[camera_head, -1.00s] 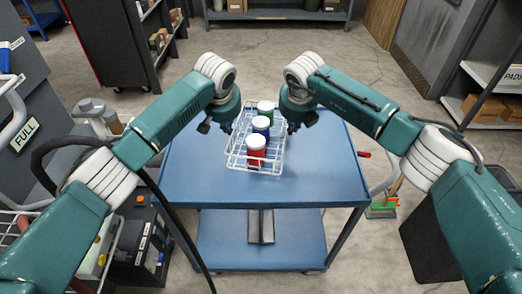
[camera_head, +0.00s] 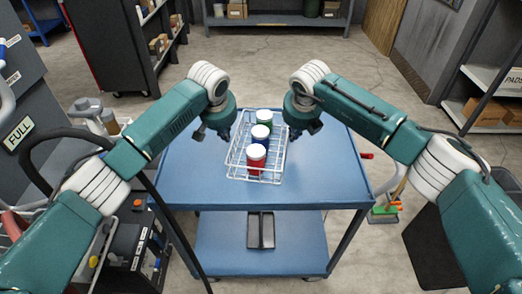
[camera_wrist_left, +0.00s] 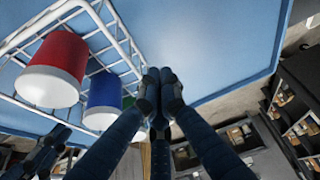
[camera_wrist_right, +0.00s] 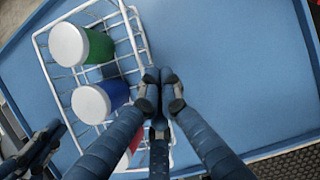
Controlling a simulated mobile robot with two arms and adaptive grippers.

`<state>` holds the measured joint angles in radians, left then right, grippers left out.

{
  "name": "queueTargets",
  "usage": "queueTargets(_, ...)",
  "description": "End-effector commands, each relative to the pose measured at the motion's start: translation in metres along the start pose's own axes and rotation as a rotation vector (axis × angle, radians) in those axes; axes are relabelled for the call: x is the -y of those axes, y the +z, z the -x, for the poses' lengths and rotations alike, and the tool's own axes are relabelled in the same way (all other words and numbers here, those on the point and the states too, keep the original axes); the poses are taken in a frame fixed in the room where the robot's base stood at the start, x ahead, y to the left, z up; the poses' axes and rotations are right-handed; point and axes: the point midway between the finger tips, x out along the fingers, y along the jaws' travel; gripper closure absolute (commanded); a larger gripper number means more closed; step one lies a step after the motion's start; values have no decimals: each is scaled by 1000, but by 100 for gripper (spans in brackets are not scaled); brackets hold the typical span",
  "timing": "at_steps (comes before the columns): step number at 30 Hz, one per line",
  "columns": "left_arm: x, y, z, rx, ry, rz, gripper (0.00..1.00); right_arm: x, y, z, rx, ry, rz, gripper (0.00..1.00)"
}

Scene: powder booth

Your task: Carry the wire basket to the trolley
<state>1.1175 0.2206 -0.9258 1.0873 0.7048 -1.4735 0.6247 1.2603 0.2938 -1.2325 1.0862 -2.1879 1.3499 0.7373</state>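The white wire basket (camera_head: 232,175) is over the blue top of the trolley (camera_head: 325,185). It holds three white-lidded jars in a row: red (camera_head: 256,166), blue (camera_head: 260,134) and green (camera_head: 264,120). I cannot tell for sure whether its base touches the top. My left gripper (camera_head: 234,136) is at the basket's left rim, and its fingertips meet at the wire in the left wrist view (camera_wrist_left: 158,76). My right gripper (camera_head: 290,132) is at the right rim, its fingertips also together on the wire in the right wrist view (camera_wrist_right: 160,76). The exact contact is partly hidden by the fingers.
The trolley top is bare on both sides of the basket. A dark object (camera_head: 260,231) lies on its lower shelf. A dark bin (camera_head: 432,245) stands at the right, shelving (camera_head: 490,72) beyond it. Equipment with a FULL label (camera_head: 18,132) stands at the left.

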Motion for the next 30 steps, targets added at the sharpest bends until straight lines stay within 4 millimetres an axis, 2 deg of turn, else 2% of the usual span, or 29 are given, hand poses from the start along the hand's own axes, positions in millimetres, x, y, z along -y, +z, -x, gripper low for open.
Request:
queueTargets(1, 8, 1, -1, 2, -5, 3, 88, 8, -1, -1, -2, -4, -3, 100)
queueTargets(3, 14, 1, -1, 3, -7, 3, 79, 14, -1, -1, -3, -7, -5, 100)
queueTargets(11, 19, 2, -2, 5, -12, 4, 79, 19, -2, -2, -4, -13, -5, 100)
queueTargets(12, 19, 2, -2, 5, -12, 4, 79, 19, -2, -2, -4, -14, -5, 90)
queueTargets(14, 19, 2, -2, 5, -13, 5, 79, 20, -2, -2, -4, -14, -5, 78)
queueTargets(24, 20, 2, 0, 5, -14, 5, 79, 21, -2, -2, -5, -16, -6, 78)
queueTargets(26, 19, 1, 5, 4, -12, 5, 79, 21, -2, -2, -4, -17, -6, 78)
queueTargets(30, 19, 1, 27, 2, -12, 4, 79, 21, -2, -2, -5, -17, -6, 78)
